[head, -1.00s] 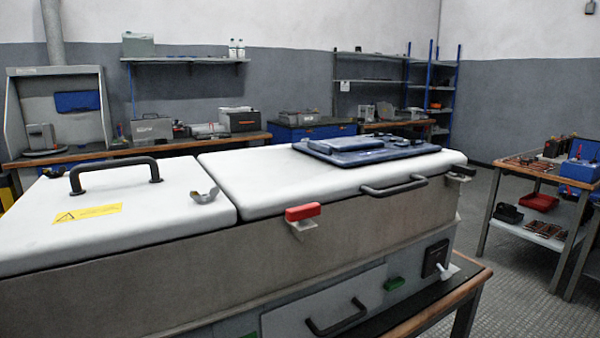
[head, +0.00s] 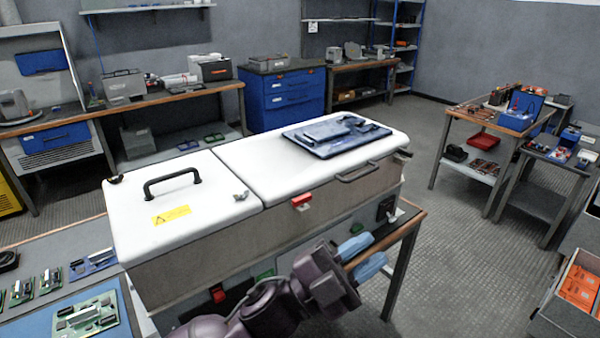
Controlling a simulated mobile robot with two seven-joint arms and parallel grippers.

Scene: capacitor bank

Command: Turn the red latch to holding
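The red latch (head: 302,199) sits on the front upper edge of the long white-lidded cabinet (head: 230,240), just right of the seam between its two lids. Its red handle lies roughly level along the edge, on a small pale bracket. My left gripper (head: 376,249) is below and to the right of the latch, in front of the cabinet. Its two blue fingers are apart with nothing visible between them. It does not touch the latch. My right gripper is out of view.
A dark blue tray (head: 335,137) lies on the right lid. The left lid has a black handle (head: 172,183) and a wing nut (head: 241,196). A black handle (head: 357,173) is on the right lid's front. Circuit boards (head: 87,315) lie at lower left.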

